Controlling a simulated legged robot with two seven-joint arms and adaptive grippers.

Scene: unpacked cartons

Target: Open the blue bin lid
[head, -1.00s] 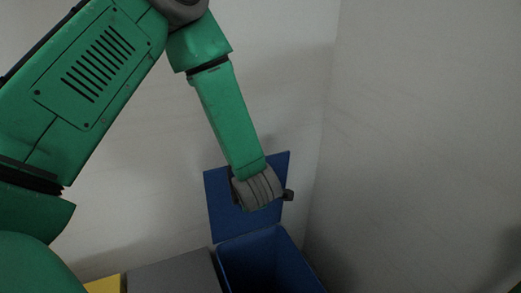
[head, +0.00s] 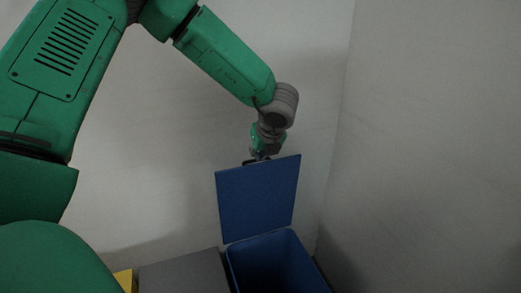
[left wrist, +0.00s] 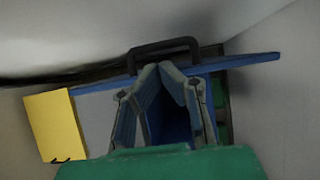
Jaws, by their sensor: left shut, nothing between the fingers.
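The blue bin (head: 284,270) stands at the bottom centre of the head view, its mouth open. Its blue lid (head: 258,205) stands raised, roughly upright, at the back of the bin. My left gripper (head: 260,157) is at the lid's top edge, its fingers partly hidden there. In the left wrist view the fingers of my left gripper (left wrist: 161,69) come together with nothing between them. A dark handle (left wrist: 163,47) and the lid's blue edge (left wrist: 245,62) show just past the fingertips; I cannot tell whether they touch. My right gripper is not in view.
A grey bin top (head: 185,272) is left of the blue bin, with a yellow one (head: 124,280) beyond it. The yellow one also shows in the left wrist view (left wrist: 54,122). Pale walls (head: 430,150) meet in a corner behind and to the right.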

